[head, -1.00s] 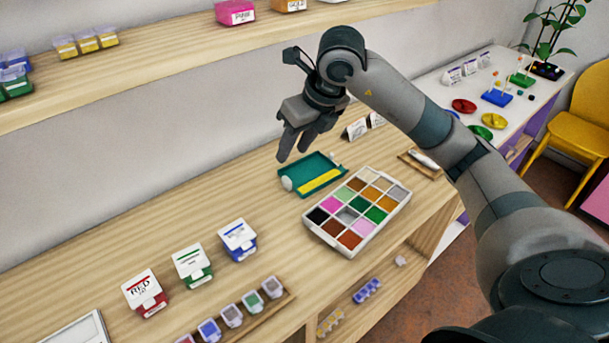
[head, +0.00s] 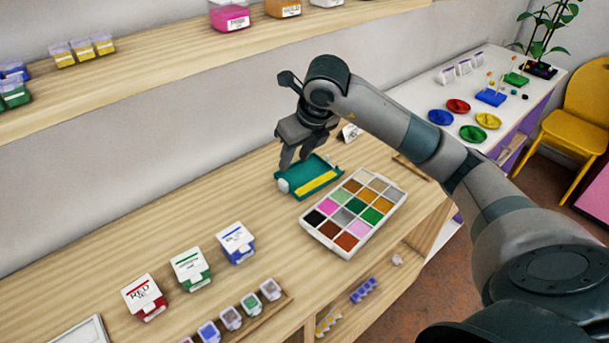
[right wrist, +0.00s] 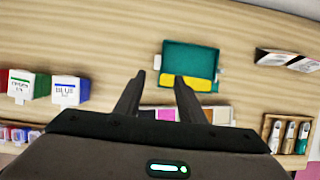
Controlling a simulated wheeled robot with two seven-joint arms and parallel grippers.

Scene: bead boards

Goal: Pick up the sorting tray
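The teal tray (head: 318,168) with a raised rim and a yellow strip along one side lies flat on the wooden counter; I take it as the sorting tray. It also shows in the right wrist view (right wrist: 190,55), beyond the fingertips. Small pale parts stand at its two ends. My right gripper (head: 293,160) hangs just above the tray's back left side in the head view. Its fingers (right wrist: 160,80) are apart with nothing between them. Whether a fingertip touches the tray, I cannot tell. My left gripper is out of view.
A white compartment box (head: 312,236) of coloured beads stands close in front of the tray. Red (head: 145,297), green (head: 191,269) and blue (head: 236,243) labelled boxes stand to the left. Folded cards (right wrist: 287,60) stand nearby. Bare counter lies left of the tray.

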